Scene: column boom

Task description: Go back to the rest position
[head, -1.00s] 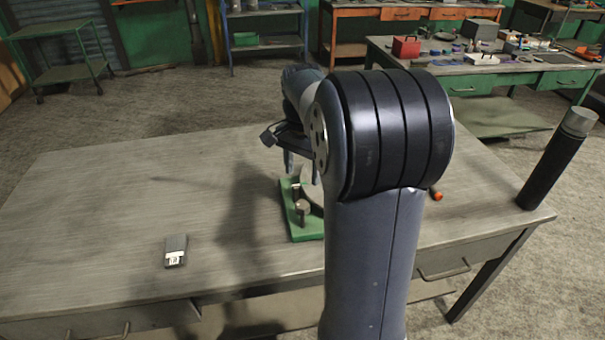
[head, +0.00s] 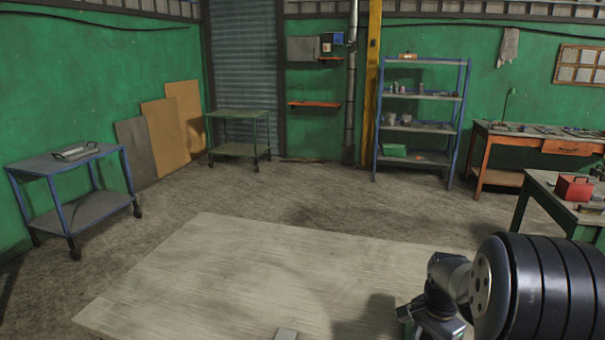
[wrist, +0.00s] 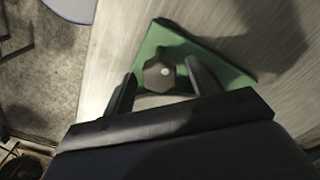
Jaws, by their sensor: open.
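My gripper (wrist: 160,79) is open in the wrist view, with one dark finger on each side of a dark lobed knob (wrist: 158,71). Whether the fingers touch the knob I cannot tell. The knob stands on a green base plate (wrist: 232,74), which lies on the grey worktable. My gripper's body covers the near part of this fixture. In the head view my arm fills the lower right corner, and the fingers cannot be made out there.
The worktable (head: 240,275) is mostly bare, with a small grey item (head: 286,334) at the bottom edge of the head view. A blue cart (head: 80,155), a green cart (head: 240,113), a shelf rack (head: 420,95) and a red box (head: 574,188) stand beyond it.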

